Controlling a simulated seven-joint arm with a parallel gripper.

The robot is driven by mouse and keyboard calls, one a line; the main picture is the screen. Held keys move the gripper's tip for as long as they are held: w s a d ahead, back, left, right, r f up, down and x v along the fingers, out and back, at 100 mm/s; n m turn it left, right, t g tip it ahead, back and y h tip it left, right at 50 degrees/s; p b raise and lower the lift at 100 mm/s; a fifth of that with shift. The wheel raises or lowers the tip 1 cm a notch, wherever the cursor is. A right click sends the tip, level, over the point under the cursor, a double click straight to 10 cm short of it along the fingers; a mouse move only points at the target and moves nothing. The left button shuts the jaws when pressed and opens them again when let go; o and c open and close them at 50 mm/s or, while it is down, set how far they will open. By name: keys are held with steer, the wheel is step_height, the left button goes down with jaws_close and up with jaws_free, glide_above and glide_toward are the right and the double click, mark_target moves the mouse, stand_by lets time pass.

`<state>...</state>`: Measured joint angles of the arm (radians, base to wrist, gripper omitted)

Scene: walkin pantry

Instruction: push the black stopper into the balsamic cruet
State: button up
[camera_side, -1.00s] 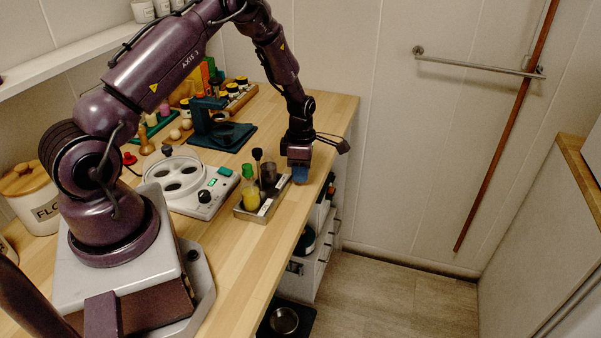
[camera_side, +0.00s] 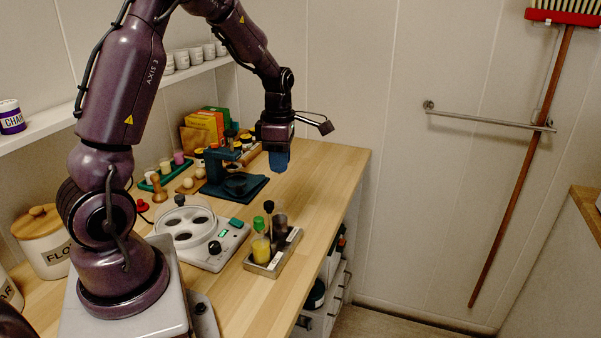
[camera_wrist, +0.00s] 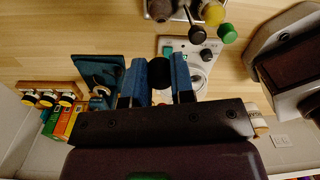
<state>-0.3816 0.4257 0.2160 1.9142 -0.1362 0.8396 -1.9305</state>
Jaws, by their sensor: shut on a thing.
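My gripper (camera_side: 278,160) is raised above the counter, behind the small tray. In the wrist view its blue fingers (camera_wrist: 160,80) are shut on a round black thing, which looks like the black stopper (camera_wrist: 160,72). The side view does not show it between the fingers. In a metal tray (camera_side: 262,268) stand a dark cruet (camera_side: 280,226), probably the balsamic one, a yellow cruet with a green top (camera_side: 260,246), and a tall black-topped piece (camera_side: 269,207). The dark cruet (camera_wrist: 158,10) is cut off at the top of the wrist view. The gripper is well apart from the tray.
A white device with round wells (camera_side: 200,235) stands left of the tray. A dark green stand (camera_side: 228,180) is behind it, near the gripper. The counter (camera_side: 325,195) right of the stand is clear to its edge. A rail (camera_side: 490,120) and broom are on the wall.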

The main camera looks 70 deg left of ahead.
steer(key=shift+s+d+f, duration=0.15)
steer(key=shift+s+f, duration=0.15)
steer(key=shift+f, duration=0.1)
glide_above(280, 209)
steer(key=a, duration=0.1)
steer(key=shift+w+f, duration=0.2)
steer(key=shift+f, duration=2.75)
steer(key=shift+f, duration=0.95)
steer(key=o, duration=1.4)
steer(key=shift+r, duration=0.1)
steer(key=shift+r, duration=3.45)
steer(key=shift+m, duration=0.3)
